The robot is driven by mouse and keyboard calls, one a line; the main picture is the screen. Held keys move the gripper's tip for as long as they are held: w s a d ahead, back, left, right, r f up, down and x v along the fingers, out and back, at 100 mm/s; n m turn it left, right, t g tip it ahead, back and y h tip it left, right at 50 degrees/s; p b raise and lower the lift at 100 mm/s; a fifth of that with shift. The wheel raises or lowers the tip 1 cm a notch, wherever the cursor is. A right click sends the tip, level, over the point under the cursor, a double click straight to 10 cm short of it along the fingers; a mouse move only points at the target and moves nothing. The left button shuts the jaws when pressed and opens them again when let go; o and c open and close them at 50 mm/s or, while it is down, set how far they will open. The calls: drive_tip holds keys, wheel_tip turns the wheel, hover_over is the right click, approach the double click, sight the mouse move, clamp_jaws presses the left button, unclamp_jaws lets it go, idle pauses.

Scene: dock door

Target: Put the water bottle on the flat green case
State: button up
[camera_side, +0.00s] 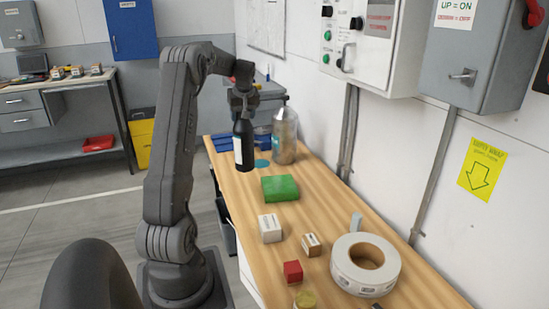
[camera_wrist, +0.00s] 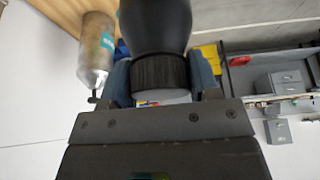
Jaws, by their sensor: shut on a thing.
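A black bottle (camera_side: 243,148) with a pale label hangs upright in my gripper (camera_side: 243,106). In the wrist view, the fingers of my gripper (camera_wrist: 162,80) are shut on the ribbed neck of the black bottle (camera_wrist: 156,25). The flat green case (camera_side: 280,189) lies on the wooden table with nothing on it. In the side view the bottle's base is up and to the left of the case, apart from it; its exact height above the table is hard to tell. A grey, see-through-looking bottle (camera_side: 284,138) stands behind the case and also shows in the wrist view (camera_wrist: 96,48).
On the wooden table (camera_side: 400,282), a white box (camera_side: 270,228), a small brown box (camera_side: 311,244), a red cube (camera_side: 292,271) and a large white roll (camera_side: 345,278) lie nearer than the case. Blue items (camera_side: 226,143) lie at the back. Wall cabinets (camera_side: 366,40) line the right.

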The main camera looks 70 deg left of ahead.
drive_tip(key=w+d+f, duration=0.1)
drive_tip(key=w+f, duration=0.9)
drive_tip(key=w, duration=0.1)
drive_tip(key=shift+d+f, duration=0.35)
drive_tip(key=shift+w, duration=0.1)
drive_tip(key=o, duration=1.4)
drive_tip(key=shift+f, duration=0.15)
